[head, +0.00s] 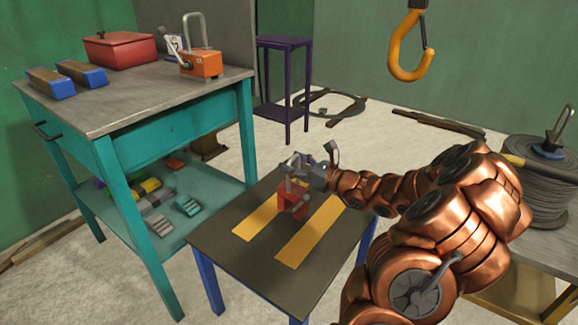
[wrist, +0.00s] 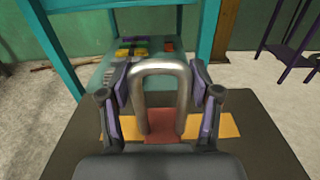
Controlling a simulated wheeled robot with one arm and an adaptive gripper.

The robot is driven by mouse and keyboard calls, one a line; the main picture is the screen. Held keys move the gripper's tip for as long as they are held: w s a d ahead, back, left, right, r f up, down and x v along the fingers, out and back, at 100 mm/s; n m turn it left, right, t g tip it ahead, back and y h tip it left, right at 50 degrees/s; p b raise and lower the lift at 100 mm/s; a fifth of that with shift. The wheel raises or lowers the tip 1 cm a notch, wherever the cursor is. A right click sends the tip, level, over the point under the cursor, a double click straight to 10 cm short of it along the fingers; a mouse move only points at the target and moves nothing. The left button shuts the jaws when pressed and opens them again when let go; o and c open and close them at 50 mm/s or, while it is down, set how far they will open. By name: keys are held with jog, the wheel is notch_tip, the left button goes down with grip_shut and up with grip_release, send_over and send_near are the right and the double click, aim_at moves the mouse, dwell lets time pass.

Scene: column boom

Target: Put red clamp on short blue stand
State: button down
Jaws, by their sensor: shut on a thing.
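The red clamp (head: 291,200) has a red body and a grey metal loop. It is over the short blue stand (head: 240,265), which has blue legs and a dark top with yellow stripes. My gripper (head: 299,168) is shut on the clamp's loop from above. In the wrist view, the fingers of my gripper (wrist: 160,88) are on both sides of the upright loop, and the red clamp body (wrist: 165,138) shows below it. The clamp looks upright and at or just above the top; I cannot tell whether its base touches.
A teal workbench (head: 170,128) at left holds an orange clamp (head: 201,65), a red box (head: 120,50) and blue-ended blocks (head: 50,82). A tall purple stand (head: 285,43) is behind. A yellow hook (head: 408,55) hangs above. A cable spool (head: 540,190) is at right.

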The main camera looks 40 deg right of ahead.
aim_at(295, 185)
jog(key=shift+w+d, duration=0.5)
jog(key=shift+d, duration=0.15)
notch_tip(295, 185, down, 3)
jog(key=b, duration=0.3)
jog(key=shift+f+b, duration=0.2)
jog(key=shift+b, duration=0.1)
jog(key=shift+c, duration=1.2)
grip_release()
jog(key=shift+f, duration=0.1)
jog(key=shift+s, duration=0.2)
jog(key=p+v, duration=0.3)
jog(key=v, duration=0.8)
jog(key=shift+s+d, duration=0.15)
jog(key=shift+s, duration=0.15)
